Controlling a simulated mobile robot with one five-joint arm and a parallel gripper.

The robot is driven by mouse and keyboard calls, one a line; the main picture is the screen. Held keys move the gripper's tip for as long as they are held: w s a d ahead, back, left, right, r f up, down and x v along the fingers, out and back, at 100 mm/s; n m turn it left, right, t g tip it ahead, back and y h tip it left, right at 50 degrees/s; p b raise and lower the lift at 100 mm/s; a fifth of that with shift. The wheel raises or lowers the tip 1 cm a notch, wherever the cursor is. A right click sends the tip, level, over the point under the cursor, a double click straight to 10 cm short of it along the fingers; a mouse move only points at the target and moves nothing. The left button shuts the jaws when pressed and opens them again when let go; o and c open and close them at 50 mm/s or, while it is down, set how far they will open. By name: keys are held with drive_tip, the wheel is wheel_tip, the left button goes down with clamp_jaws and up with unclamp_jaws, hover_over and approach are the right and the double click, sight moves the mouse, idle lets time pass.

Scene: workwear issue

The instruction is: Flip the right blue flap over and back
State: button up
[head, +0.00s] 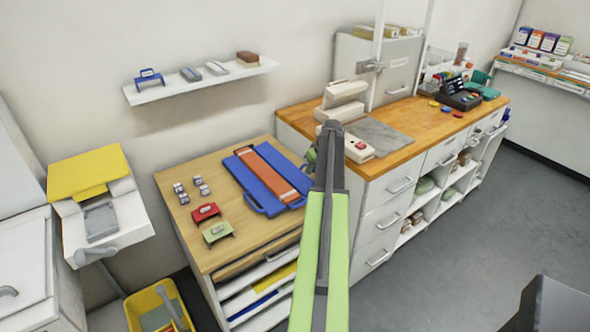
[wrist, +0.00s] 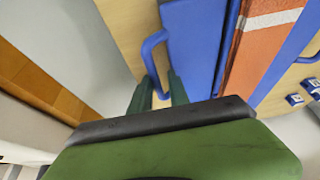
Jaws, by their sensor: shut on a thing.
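The right blue flap (head: 281,158) lies on the wooden table, to the right of an orange-brown strip (head: 268,170), in the head view. It also shows in the wrist view (wrist: 190,45), with a blue loop handle (wrist: 147,45) on its outer edge. My gripper (wrist: 158,92) has its two dark green fingers on either side of that handle, shut on it. In the head view my gripper (head: 312,156) is at the flap's right edge, and my arm hides the handle. The left blue flap (head: 252,184) lies flat on the strip's other side.
A red piece (head: 205,212) and a green piece (head: 219,232) lie at the table's front left, near several small grey pieces (head: 200,185). A white press machine (head: 345,105) stands on the counter at right. A shelf (head: 200,82) hangs above the table.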

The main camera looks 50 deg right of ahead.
drive_tip(key=shift+w+d+f+b, duration=0.1)
drive_tip(key=shift+f+b, duration=0.4)
drive_tip(key=shift+f, duration=0.5)
drive_tip(key=shift+c, duration=0.7)
clamp_jaws()
wheel_tip(320, 180, down, 2)
drive_tip(key=b, duration=0.2)
drive_tip(key=shift+f+b, duration=0.15)
drive_tip(key=shift+b, duration=0.15)
drive_tip(key=shift+r, duration=0.2)
drive_tip(key=o, duration=0.5)
unclamp_jaws()
drive_tip(key=shift+d+r+p, duration=0.1)
drive_tip(key=shift+r+p, duration=0.35)
drive_tip(key=shift+p, duration=0.35)
wheel_tip(320, 180, up, 7)
drive_tip(key=p, duration=0.7)
drive_tip(key=shift+d, duration=0.1)
